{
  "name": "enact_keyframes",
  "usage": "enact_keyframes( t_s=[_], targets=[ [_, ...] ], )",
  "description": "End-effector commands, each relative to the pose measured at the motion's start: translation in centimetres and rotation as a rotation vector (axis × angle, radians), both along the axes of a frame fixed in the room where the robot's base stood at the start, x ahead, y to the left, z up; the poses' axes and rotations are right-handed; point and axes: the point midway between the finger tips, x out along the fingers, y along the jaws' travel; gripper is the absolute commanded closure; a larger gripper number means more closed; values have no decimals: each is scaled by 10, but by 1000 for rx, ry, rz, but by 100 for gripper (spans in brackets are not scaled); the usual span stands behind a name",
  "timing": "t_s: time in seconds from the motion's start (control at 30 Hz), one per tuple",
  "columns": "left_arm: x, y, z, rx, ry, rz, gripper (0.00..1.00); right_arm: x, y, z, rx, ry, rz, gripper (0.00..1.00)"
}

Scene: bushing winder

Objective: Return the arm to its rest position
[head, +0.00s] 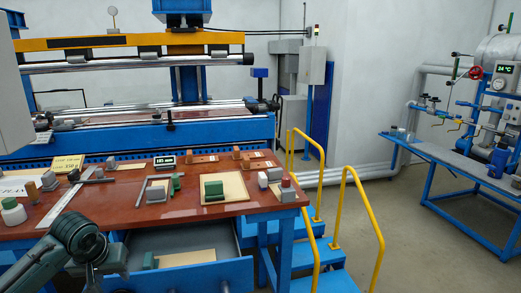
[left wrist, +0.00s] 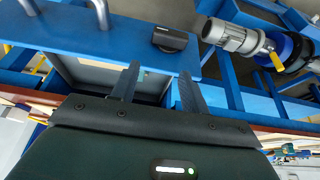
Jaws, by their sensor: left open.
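My left arm (head: 78,240) comes in at the lower left in the head view, bent in front of the workbench (head: 130,212) and beside the open drawer (head: 195,278). Its fingertips cannot be made out there. In the left wrist view my left gripper (left wrist: 160,72) shows two dark fingers held apart with nothing between them. Behind the fingers are a blue panel (left wrist: 95,40) and a black fitting (left wrist: 170,40). My right gripper is in neither view.
The drawer holds a tan sheet (head: 187,258) and a green block (head: 149,261). Blue steps (head: 318,255) with yellow rails (head: 368,215) stand to the right. Open floor lies beyond.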

Motion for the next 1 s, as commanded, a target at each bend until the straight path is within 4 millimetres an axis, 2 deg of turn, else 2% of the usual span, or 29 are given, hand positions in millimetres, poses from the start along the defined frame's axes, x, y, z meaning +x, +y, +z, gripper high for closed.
enact_keyframes(
  t_s=[0.03, 0.07, 0.1, 0.27, 0.47, 0.6, 0.7, 0.9, 1.0],
  targets=[
    [0, 0, 0, 0, 0, 0, 55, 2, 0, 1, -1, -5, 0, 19],
    [-2, -6, -8, -6, 1, -15, 55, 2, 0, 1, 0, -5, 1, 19],
    [-5, -18, -24, -17, -7, -50, 55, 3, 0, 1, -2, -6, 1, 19],
    [-17, -55, -68, -50, -63, -163, 55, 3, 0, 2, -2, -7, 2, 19],
    [-51, -110, -127, -110, -156, -304, 55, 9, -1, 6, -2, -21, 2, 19],
    [-96, -152, -165, -150, -260, -392, 55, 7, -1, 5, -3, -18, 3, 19],
    [-134, -175, -183, -158, -347, -429, 55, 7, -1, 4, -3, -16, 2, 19],
    [-200, -192, -194, -105, -480, -457, 55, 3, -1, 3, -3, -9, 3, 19],
    [-221, -193, -193, -70, -517, -462, 55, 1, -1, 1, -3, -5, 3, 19]
  ],
)
